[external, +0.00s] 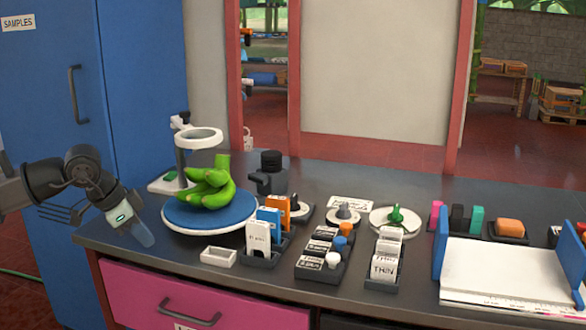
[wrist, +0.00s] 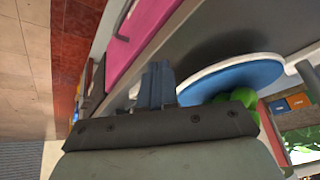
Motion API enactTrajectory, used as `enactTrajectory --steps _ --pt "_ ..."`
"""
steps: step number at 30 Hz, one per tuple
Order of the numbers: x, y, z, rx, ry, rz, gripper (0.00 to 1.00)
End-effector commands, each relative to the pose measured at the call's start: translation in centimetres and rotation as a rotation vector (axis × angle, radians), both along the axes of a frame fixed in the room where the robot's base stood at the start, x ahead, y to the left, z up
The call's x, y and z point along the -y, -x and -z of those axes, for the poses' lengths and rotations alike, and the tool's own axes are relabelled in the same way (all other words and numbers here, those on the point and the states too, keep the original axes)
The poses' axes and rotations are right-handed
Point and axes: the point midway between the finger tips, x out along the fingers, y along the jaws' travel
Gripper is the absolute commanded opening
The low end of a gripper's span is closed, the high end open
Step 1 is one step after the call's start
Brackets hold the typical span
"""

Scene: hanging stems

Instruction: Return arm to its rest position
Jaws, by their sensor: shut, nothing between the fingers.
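My gripper (external: 142,233) is at the left end of the dark bench, left of the blue round plate. It points down and to the right. In the wrist view my gripper's fingers (wrist: 158,84) are together with nothing between them. A bunch of green bananas (external: 208,190) lies on the blue round plate (external: 190,222), apart from my gripper. The plate also shows in the wrist view (wrist: 238,76), with part of the green bananas (wrist: 240,97) behind my gripper body.
A ring stand (external: 199,138) rises behind the plate. A small white tray (external: 219,257), card holders (external: 384,262) and a white board with blue ends (external: 500,272) stand to the right. A blue cabinet (external: 150,80) stands behind my arm. The pink drawer (external: 200,300) is below the bench top.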

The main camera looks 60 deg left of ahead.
Motion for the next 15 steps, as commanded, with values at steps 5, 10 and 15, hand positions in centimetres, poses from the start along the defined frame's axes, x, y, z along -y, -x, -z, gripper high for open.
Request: enactTrajectory --steps 5,10,15 --pt "0.2 2.3 6.7 -0.085 0.007 0.027 0.00" --pt "0.4 4.8 12.4 -0.164 0.019 0.039 0.00" --pt "0.5 7.6 17.8 -0.243 0.036 0.037 0.00"
